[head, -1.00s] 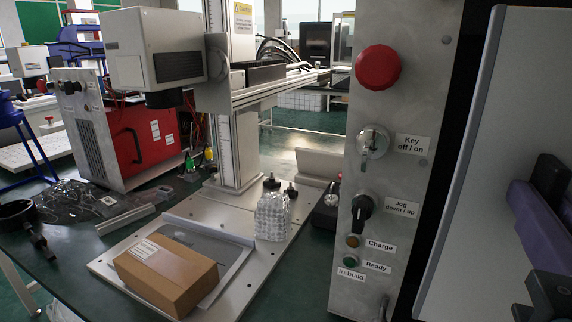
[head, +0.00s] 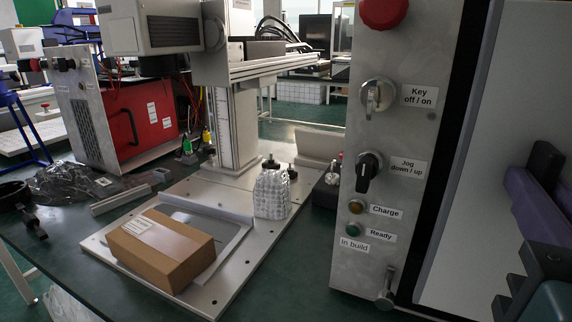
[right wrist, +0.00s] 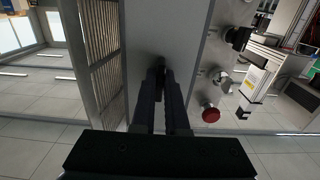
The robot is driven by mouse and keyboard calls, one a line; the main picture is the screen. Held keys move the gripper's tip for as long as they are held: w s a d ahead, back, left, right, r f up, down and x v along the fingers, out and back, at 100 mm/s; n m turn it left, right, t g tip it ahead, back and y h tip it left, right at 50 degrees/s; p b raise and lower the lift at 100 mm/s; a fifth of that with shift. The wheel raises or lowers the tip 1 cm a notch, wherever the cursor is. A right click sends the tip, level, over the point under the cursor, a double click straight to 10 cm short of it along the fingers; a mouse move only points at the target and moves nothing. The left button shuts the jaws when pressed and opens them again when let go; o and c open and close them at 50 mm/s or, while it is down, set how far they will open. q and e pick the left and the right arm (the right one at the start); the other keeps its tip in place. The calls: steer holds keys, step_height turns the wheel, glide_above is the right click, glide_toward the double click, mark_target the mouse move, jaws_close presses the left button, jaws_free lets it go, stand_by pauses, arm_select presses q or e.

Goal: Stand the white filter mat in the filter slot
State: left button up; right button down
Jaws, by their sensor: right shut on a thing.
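My right gripper (head: 512,290) shows as a dark, stepped shape at the lower right of the head view, in front of a pale panel (head: 470,230). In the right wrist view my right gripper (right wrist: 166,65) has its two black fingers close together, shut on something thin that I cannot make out. The fingers point at a plain grey panel (right wrist: 150,30). I cannot pick out the white filter mat or the filter slot for certain in either view. My left gripper is not in view.
A metal control post (head: 400,150) with a red button (head: 385,10) stands beside the panel. The wrist view shows a louvred grille (right wrist: 100,60) left of the panel.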

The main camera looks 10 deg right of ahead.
mark_target(520, 163)
steer(key=shift+x, duration=2.7)
steer(key=shift+p+x, duration=0.3)
steer(key=shift+x, duration=2.95)
steer(key=shift+r, duration=0.1)
steer(key=shift+b, duration=0.3)
steer(key=shift+f+b, duration=1.1)
steer(key=shift+b, duration=0.05)
steer(key=c, duration=0.8)
jaws_free()
steer(key=shift+c, duration=0.2)
